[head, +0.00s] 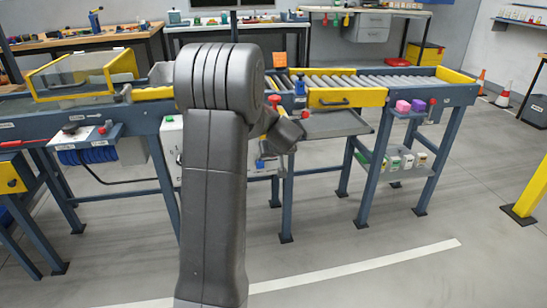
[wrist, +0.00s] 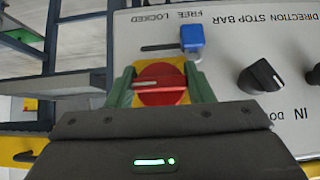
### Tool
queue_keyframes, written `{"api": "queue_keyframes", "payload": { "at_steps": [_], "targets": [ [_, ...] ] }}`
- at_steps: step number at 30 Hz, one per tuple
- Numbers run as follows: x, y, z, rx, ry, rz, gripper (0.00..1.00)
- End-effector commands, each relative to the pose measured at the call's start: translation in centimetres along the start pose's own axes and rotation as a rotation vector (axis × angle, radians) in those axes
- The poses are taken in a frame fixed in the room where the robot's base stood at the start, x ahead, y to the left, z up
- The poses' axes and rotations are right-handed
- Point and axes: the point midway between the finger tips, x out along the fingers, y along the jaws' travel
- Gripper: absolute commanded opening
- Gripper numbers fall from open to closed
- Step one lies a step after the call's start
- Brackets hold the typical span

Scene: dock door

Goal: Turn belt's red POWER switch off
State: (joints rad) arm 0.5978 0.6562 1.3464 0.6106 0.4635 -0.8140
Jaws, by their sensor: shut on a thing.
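The red round switch (wrist: 160,94) sits on a yellow square plate (wrist: 158,68) on a pale control panel (wrist: 228,60) in the wrist view. Its grip bar lies level across the picture. My gripper (wrist: 161,86) has its green-padded fingers on the left and right of the switch, closed on it. No POWER label is readable; the gripper body covers the panel below. In the head view, my arm hides the switch and the fingertips.
A blue slider (wrist: 192,38) by the FREE/LOCKED label is just beyond the right finger. A black knob (wrist: 262,75) is further right. In the head view, the roller conveyor (head: 375,81) runs behind my arm, and the floor (head: 350,240) in front is clear.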

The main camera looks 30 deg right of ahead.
Motion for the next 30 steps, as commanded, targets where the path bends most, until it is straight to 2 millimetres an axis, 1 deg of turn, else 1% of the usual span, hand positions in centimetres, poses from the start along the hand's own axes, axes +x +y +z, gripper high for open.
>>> {"api": "queue_keyframes", "payload": {
  "at_steps": [14,15,17,18,26,30],
  "targets": [
    [-0.1,0.0,-0.1,0.005,0.002,-0.004,0.24],
    [-0.1,0.0,-0.1,0.005,0.002,-0.004,0.55],
    [-0.1,0.0,-0.1,0.004,0.002,-0.004,0.67],
    [-0.1,0.0,-0.1,0.004,0.002,-0.004,0.69],
    [-0.1,0.0,-0.1,0.004,0.001,-0.004,0.69],
    [-1.2,0.0,-0.2,0.003,0.002,-0.003,0.69]
  ]
}}
